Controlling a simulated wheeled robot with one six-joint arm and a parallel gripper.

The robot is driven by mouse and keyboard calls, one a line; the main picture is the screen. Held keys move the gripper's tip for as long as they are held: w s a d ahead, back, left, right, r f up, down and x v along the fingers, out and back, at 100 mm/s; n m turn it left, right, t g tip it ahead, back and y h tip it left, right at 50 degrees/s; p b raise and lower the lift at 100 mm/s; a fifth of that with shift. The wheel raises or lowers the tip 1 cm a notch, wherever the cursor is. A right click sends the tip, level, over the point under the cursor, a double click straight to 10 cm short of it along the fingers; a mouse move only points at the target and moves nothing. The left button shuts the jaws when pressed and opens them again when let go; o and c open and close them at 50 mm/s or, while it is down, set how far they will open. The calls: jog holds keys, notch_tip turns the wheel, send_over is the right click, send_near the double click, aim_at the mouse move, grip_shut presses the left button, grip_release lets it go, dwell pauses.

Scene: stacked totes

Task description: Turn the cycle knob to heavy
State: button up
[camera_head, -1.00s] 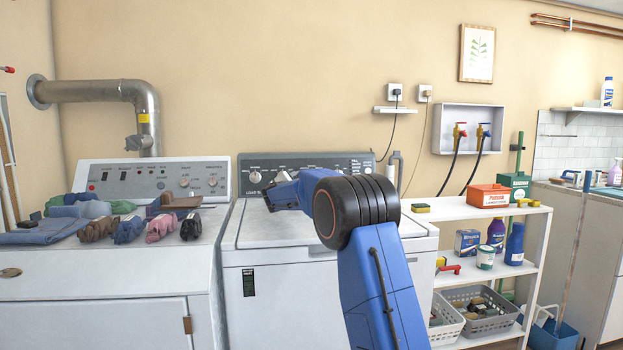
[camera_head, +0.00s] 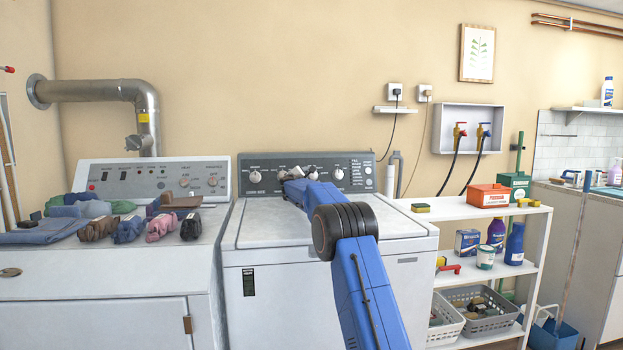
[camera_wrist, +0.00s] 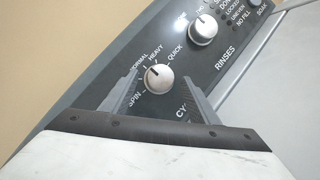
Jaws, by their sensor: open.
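The cycle knob (camera_wrist: 158,79) is a round silver dial on the washer's dark control panel (camera_head: 357,162). In the wrist view, SPIN, NORMAL, HEAVY and QUICK are printed around it, and the label below it is partly hidden but starts "CY". Its small dark mark points up, near HEAVY and NORMAL; I cannot tell exactly which. My gripper (camera_wrist: 161,84) is open, with one grey finger on each side of the knob. I cannot tell whether the fingers touch it. In the head view my gripper (camera_head: 291,176) is at the panel and hides part of the knob row.
The rinses knob (camera_wrist: 203,30) is close by on the panel, up and right in the wrist view. The white washer lid (camera_head: 265,222) lies below my arm. A dryer (camera_head: 105,265) with folded clothes stands left, and a white shelf (camera_head: 480,208) with bottles stands right.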

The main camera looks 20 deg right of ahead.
jog(key=shift+w+d, duration=0.25)
jog(key=c, duration=1)
jog(key=shift+c, duration=0.2)
jog(key=m+g, duration=0.1)
jog(key=m, duration=0.2)
jog(key=shift+r+m+g, duration=0.15)
jog(key=shift+m+g, duration=0.15)
jog(key=shift+g, duration=0.1)
jog(key=shift+w+r+m+g+y, duration=0.1)
jog(key=shift+m+g+y, duration=0.3)
jog(key=shift+m, duration=0.6)
jog(key=shift+r+m+g+y, duration=0.1)
jog(key=shift+m+g+y, duration=0.3)
jog(key=shift+m, duration=0.6)
